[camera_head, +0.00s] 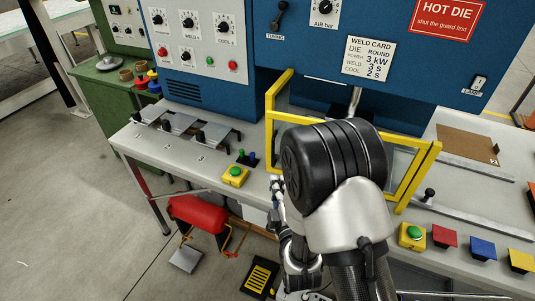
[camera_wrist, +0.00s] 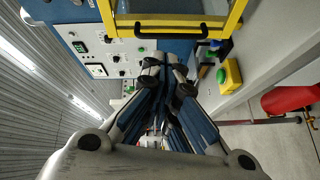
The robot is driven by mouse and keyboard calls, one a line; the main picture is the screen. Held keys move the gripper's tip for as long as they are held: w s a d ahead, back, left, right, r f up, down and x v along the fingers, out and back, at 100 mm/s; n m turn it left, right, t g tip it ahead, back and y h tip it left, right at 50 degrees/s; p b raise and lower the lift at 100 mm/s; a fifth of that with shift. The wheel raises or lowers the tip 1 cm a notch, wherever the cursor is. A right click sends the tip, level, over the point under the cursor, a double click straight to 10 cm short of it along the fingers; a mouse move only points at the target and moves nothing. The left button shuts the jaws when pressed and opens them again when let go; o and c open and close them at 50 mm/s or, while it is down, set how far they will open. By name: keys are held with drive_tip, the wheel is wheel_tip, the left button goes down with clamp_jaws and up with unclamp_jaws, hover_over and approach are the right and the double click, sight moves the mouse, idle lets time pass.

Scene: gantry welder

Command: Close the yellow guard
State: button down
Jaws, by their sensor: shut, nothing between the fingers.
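The yellow guard (camera_head: 272,104) is a yellow frame with clear panes at the front of the blue welder. My arm covers its middle in the head view, so how far open it stands is hard to tell. In the wrist view, the guard's yellow bar (camera_wrist: 125,29) crosses the top, with a black handle (camera_wrist: 170,29) on it. My gripper (camera_wrist: 166,66) is shut and empty, its tips just below the handle in the picture. I see no clear contact. In the head view, my gripper (camera_head: 277,186) shows partly beside my black wrist joint.
A green button on a yellow box (camera_head: 234,176) stands on the bench left of my arm; a similar box (camera_head: 411,237) is at right. Small clamps (camera_head: 206,136) stand at left.

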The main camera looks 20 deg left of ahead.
sight(273, 147)
drive_tip(key=w+a+n+y, duration=0.1)
drive_tip(key=w+a+n, duration=0.2)
drive_tip(key=w+a, duration=0.3)
drive_tip(key=shift+w+a+n+g+y, duration=0.3)
drive_tip(key=shift+w+n+y, duration=0.1)
drive_tip(key=shift+w, duration=1.3)
drive_tip(key=shift+d, duration=0.1)
drive_tip(key=w+b, duration=0.1)
drive_tip(key=w, duration=0.1)
drive_tip(key=w+m+h+b, duration=0.1)
drive_tip(key=w, duration=0.1)
drive_tip(key=w+a+t+h+b, duration=0.1)
drive_tip(key=w, duration=0.1)
drive_tip(key=shift+m, duration=0.3)
drive_tip(key=shift+r, duration=0.3)
